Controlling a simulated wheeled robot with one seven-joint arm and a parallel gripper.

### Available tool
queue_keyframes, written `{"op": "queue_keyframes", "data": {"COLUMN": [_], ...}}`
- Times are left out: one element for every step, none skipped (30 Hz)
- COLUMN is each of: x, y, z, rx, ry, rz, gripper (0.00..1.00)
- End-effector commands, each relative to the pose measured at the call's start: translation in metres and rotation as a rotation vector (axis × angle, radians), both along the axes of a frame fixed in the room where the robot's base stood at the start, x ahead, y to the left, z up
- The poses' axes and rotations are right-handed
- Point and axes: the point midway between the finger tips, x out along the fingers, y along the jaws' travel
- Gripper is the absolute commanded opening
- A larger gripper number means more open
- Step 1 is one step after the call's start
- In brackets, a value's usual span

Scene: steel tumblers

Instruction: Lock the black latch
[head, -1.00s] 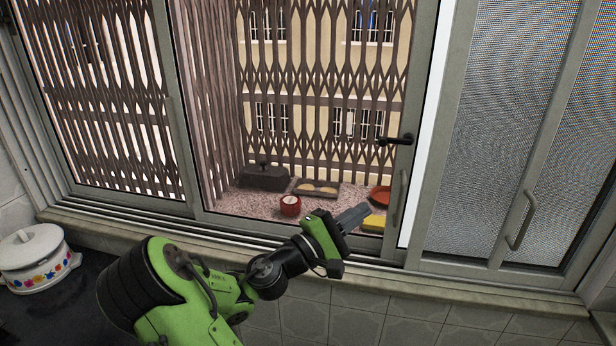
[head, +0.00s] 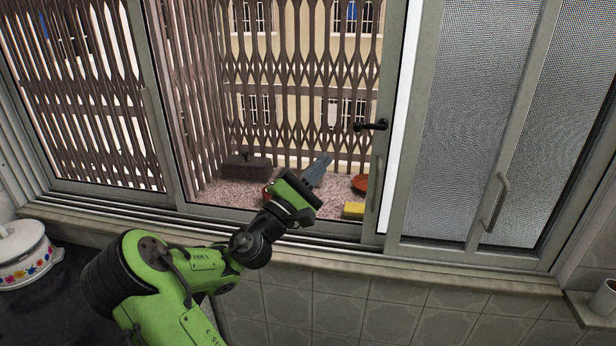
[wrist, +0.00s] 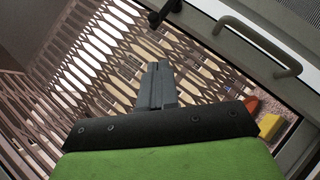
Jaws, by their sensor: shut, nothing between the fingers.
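The black latch (head: 371,125) is a dark handle on the window frame's upright stile, its lever pointing left, roughly level. In the wrist view the latch (wrist: 163,12) shows at the top edge, partly cut off. My gripper (head: 322,162) is shut and empty, in front of the window, below and left of the latch and apart from it. In the wrist view its closed fingers (wrist: 158,82) point up the picture, with the latch beyond their tips.
A grey pull handle (head: 497,203) is on the right mesh panel; another pull handle (wrist: 258,42) shows near the latch in the wrist view. A red dish (head: 360,184) and yellow block (head: 353,210) lie on the ledge. A white pot (head: 22,252) stands at left.

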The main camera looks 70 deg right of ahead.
Motion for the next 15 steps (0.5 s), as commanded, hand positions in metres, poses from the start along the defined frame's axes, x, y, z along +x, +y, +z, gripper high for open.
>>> {"op": "queue_keyframes", "data": {"x": [-0.005, -0.007, -0.01, -0.012, -0.016, -0.021, -0.024, -0.027, -0.03, -0.032, -0.034, -0.035, -0.036, -0.036, -0.037], "y": [-0.009, -0.015, -0.022, -0.027, -0.028, -0.028, -0.029, -0.03, -0.031, -0.032, -0.032, -0.033, -0.033, -0.033, -0.033], "z": [0.008, 0.011, 0.015, 0.018, 0.022, 0.027, 0.03, 0.033, 0.037, 0.039, 0.04, 0.042, 0.042, 0.043, 0.043], "rx": [-0.004, -0.003, -0.004, -0.004, -0.003, -0.002, -0.002, -0.002, -0.002, -0.001, -0.001, 0.0, -0.001, 0.0, 0.0], "ry": [-0.003, -0.003, -0.003, -0.002, -0.004, -0.003, -0.003, -0.002, -0.002, -0.002, 0.0, 0.0, 0.001, 0.001, 0.001], "rz": [-0.004, -0.003, -0.004, -0.004, -0.003, -0.002, -0.003, -0.002, 0.0, -0.001, -0.001, 0.0, 0.001, 0.001, 0.001], "gripper": [0.0, 0.0, 0.0, 0.0, 0.0, 0.0, 0.0, 0.0, 0.0, 0.0, 0.0, 0.0, 0.0, 0.0, 0.0]}}
